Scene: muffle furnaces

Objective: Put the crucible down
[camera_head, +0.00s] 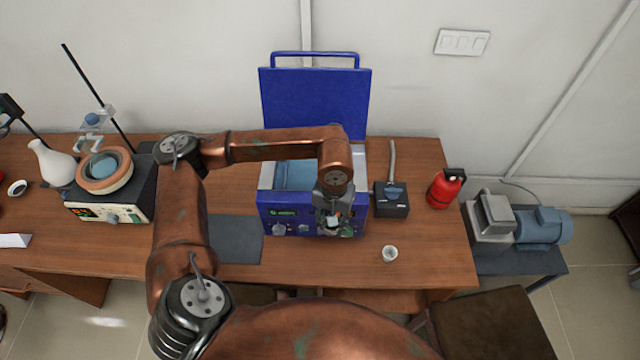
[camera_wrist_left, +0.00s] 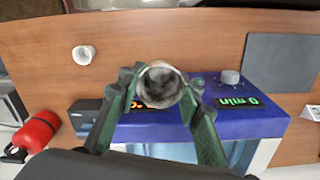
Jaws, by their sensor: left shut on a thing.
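My left gripper (camera_head: 333,226) is shut on a small crucible, in front of the blue furnace (camera_head: 310,227). In the left wrist view the crucible (camera_wrist_left: 160,84) sits between the fingertips of the gripper (camera_wrist_left: 158,92), and its round, greyish mouth faces the camera. In the head view the fingers partly hide it. A second small white cup or crucible (camera_head: 390,253) stands on the table right of the gripper; it also shows in the left wrist view (camera_wrist_left: 84,54). The furnace's blue lid (camera_head: 315,102) is raised. My right gripper is not in view.
The wooden table (camera_head: 425,235) is bare around the white cup, near its front edge. A black device (camera_head: 391,205) and a red extinguisher-like bottle (camera_head: 445,188) stand at right. A dark mat (camera_head: 236,240) lies left of the furnace. A heater with a round bowl (camera_head: 108,203) stands farther left.

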